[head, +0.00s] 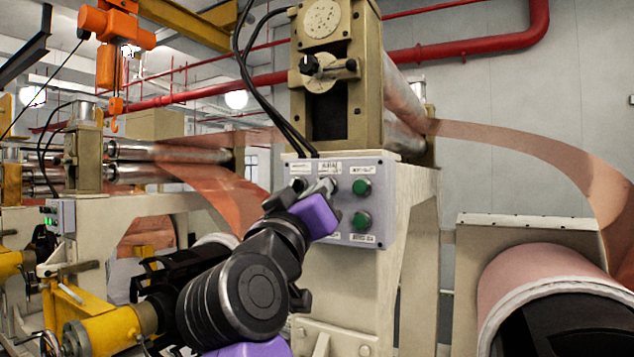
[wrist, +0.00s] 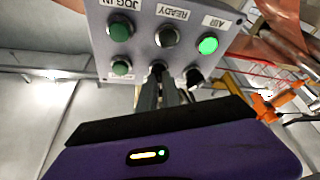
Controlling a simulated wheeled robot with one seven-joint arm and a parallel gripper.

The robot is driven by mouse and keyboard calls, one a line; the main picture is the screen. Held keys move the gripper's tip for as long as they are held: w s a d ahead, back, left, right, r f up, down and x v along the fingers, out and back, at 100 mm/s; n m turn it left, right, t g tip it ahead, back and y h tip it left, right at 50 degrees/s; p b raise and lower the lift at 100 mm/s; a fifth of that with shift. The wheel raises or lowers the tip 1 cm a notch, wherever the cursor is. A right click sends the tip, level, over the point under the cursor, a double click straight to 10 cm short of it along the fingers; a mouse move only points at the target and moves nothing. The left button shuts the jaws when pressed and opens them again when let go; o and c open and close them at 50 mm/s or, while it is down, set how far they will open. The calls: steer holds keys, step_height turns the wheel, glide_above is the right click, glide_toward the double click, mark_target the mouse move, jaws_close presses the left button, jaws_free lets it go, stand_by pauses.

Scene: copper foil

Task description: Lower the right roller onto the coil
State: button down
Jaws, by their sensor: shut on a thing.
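A grey control box (head: 385,205) carries green push-buttons (head: 361,187) and black selector knobs. The steel roller (head: 403,100) is on the stand above. The copper coil (head: 535,270) is at the lower right.
The cream stand (head: 415,205) holds the box and rollers. A copper strip (head: 530,145) arcs from the rollers towards the right. Black cables hang above the box. Another roller stand with copper foil (head: 220,190) is at the left, with an orange hoist (head: 118,30) overhead.

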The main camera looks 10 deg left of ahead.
steer(key=shift+r+n+y+p, duration=0.3)
steer(key=shift+n+y+p, duration=0.1)
steer(key=shift+n, duration=0.3)
steer(key=c, duration=1.5)
jaws_free()
steer(key=shift+f, duration=0.1)
steer(key=shift+c, duration=0.2)
steer(key=shift+f, duration=0.1)
steer(key=shift+s+f, duration=0.1)
steer(key=b+v, duration=0.2)
steer(key=v, duration=0.5)
steer(key=shift+s, duration=0.25)
